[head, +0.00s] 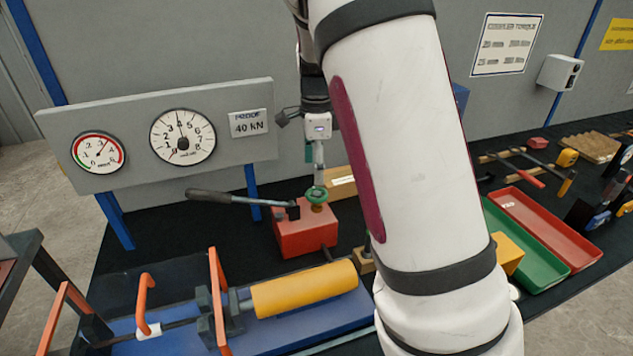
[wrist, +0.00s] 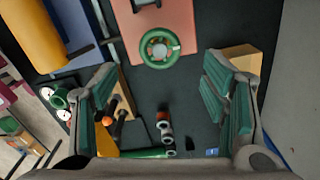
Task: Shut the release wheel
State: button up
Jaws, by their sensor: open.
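The release wheel is a small green ring-shaped handwheel (head: 316,195) on top of a red pump block (head: 305,236). In the wrist view the green wheel (wrist: 159,48) shows from above on the red block (wrist: 152,15), beyond my fingertips and near the middle. My gripper (wrist: 160,90) is open, with a green-padded finger on each side and nothing between them. In the head view my gripper (head: 317,160) hangs just above the wheel, pointing down. Its fingers are hard to make out there. I cannot tell whether they touch the wheel; the wrist view suggests they are apart from it.
A black lever handle (head: 222,198) extends left from the block. A yellow cylinder (head: 304,289) lies in front on a blue bed. A gauge panel (head: 160,135) stands behind left. Green and red trays (head: 548,228) lie right. My arm hides part of the bench.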

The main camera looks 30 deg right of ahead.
notch_tip(320, 180, up, 4)
jog(key=shift+r, duration=0.25)
dwell(0.5)
jog(key=s+a+r+n+t+y, duration=0.1)
jog(key=s+a+r+n, duration=0.4)
jog(key=s+n, duration=0.15)
jog(key=s+a+r+n+t, duration=0.2)
jog(key=s+a+r+n, duration=0.25)
jog(key=s, duration=0.25)
jog(key=s+a+n+t+h, duration=0.1)
jog(key=s+a+n, duration=0.3)
jog(key=s+n, duration=0.7)
jog(key=shift+s+a+f+n+t, duration=0.25)
jog(key=shift+s+n+t, duration=0.15)
jog(key=shift+s+t, duration=0.4)
jog(key=shift+s, duration=0.1)
